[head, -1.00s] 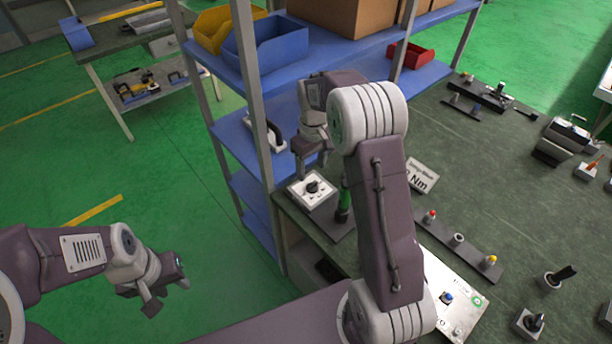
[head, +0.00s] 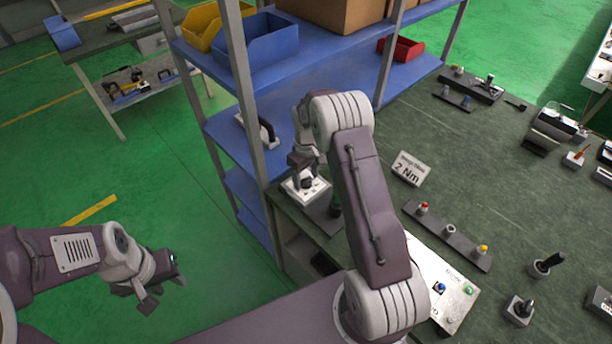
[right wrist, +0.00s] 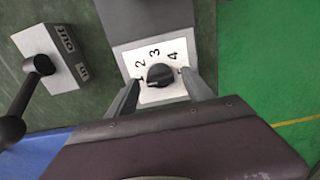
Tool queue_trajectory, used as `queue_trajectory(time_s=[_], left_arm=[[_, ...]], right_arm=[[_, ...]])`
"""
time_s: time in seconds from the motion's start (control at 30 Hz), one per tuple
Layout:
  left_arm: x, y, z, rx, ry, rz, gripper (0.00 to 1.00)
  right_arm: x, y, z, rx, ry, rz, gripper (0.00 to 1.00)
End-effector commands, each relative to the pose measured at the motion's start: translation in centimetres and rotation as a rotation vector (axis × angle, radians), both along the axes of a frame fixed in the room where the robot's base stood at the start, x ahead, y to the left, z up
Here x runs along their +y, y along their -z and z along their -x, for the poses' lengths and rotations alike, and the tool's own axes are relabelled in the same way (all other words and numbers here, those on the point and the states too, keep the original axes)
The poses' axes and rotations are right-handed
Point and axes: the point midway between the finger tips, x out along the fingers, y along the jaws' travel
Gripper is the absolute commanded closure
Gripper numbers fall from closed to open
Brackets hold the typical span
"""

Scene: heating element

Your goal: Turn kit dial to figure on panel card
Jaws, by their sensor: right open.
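The kit dial is a black knob (right wrist: 160,75) on a white plate (right wrist: 150,93) with the figures 2, 3 and 4 readable in the right wrist view. A small light mark shows at the knob's left side; its exact pointing is hard to tell. In the head view the dial's white plate (head: 318,187) is at the bench's left corner. The card (head: 410,169) reads "2 Nm"; its small upper line is illegible. My right gripper (right wrist: 160,88) is open, its fingers on either side of the knob, contact unclear. My left gripper (head: 150,290) hangs over the floor, its jaws unclear.
A grey box (right wrist: 65,62) marked OUT and IN, with a black lever, is beside the dial in the wrist view. The blue shelf rack (head: 226,128) stands close left of the dial. A strip with coloured buttons (head: 450,236) and a white panel (head: 455,300) lie nearer on the bench.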

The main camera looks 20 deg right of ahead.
Motion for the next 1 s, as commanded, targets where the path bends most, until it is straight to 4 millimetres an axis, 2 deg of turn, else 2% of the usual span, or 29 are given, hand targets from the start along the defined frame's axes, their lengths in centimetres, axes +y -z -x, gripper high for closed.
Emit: queue_trajectory(time_s=[0.13, 0.17, 0.37, 0.67, 1.0], left_arm=[[0.00, 0.02, 0.00, 0.000, 0.000, 0.000, 0.64], [0.00, 0.02, 0.00, 0.000, 0.000, 0.000, 0.64], [0.00, 0.02, 0.00, 0.000, 0.000, 0.000, 0.64], [0.00, -0.14, 0.00, 0.000, 0.000, 0.000, 0.64], [0.00, -0.78, 0.00, 0.000, 0.000, 0.000, 0.64]], right_arm=[[0.00, 0.01, -0.01, 0.000, 0.000, 0.000, 0.40], [0.00, 0.00, -0.01, 0.000, 0.000, 0.000, 0.43], [0.00, -0.03, -0.01, 0.000, 0.000, 0.000, 0.98], [0.00, -0.10, -0.02, 0.000, 0.037, 0.000, 1.00], [-0.01, -0.20, -0.07, -0.001, 0.268, 0.001, 1.00]])
